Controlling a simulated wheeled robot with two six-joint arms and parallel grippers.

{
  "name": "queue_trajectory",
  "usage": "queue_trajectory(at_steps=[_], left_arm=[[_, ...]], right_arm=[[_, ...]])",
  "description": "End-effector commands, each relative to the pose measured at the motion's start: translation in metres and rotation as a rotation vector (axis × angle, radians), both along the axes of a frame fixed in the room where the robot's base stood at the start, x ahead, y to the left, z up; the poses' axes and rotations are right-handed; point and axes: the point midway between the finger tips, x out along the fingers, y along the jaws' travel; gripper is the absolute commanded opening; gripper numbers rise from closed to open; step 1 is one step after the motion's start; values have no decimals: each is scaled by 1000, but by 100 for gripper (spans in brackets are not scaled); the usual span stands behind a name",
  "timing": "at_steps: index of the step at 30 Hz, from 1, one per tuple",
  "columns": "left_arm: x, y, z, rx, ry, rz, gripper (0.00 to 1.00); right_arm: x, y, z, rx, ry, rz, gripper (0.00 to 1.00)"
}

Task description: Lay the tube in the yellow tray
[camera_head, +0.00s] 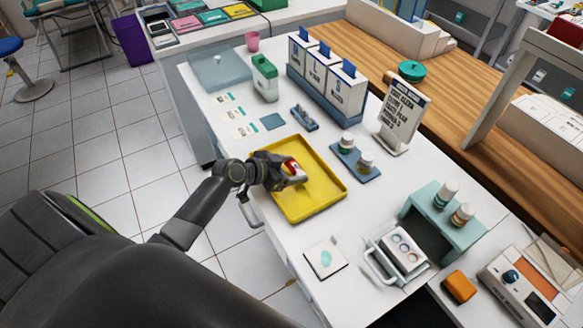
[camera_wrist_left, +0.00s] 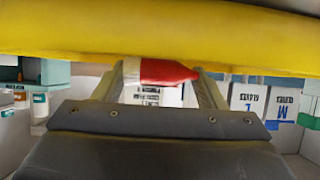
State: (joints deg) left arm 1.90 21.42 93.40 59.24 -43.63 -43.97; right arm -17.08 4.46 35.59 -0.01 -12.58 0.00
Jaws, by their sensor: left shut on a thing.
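The tube (camera_head: 295,172) is white and red. My left gripper (camera_head: 286,172) is shut on it, at the yellow tray (camera_head: 315,206). In the left wrist view the red and white tube (camera_wrist_left: 160,72) lies between the two fingers of my left gripper (camera_wrist_left: 160,84), and the yellow tray (camera_wrist_left: 160,35) spans the top of the picture. The tray lies flat on the white counter with its right part bare. I cannot tell whether the tube touches the tray floor. My right gripper is not in view.
A blue holder with two jars (camera_head: 355,159) stands right of the tray. A white pad (camera_head: 325,258) lies in front, and a teal stand with bottles (camera_head: 440,225) is at the right. Small cards and a blue rack (camera_head: 304,118) lie behind the tray.

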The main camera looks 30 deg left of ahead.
Motion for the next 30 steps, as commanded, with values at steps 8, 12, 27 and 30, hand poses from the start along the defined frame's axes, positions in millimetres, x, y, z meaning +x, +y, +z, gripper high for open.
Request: queue_trajectory(at_steps=[8,12,27,30], left_arm=[[0,0,-6,0,-1,0,39],[0,0,-5,0,-1,0,69],[-2,2,-5,2,0,0,90],[-8,6,-2,3,-1,1,90]], right_arm=[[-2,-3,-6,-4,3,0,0],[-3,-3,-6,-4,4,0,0],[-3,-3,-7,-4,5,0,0],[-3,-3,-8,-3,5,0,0]])
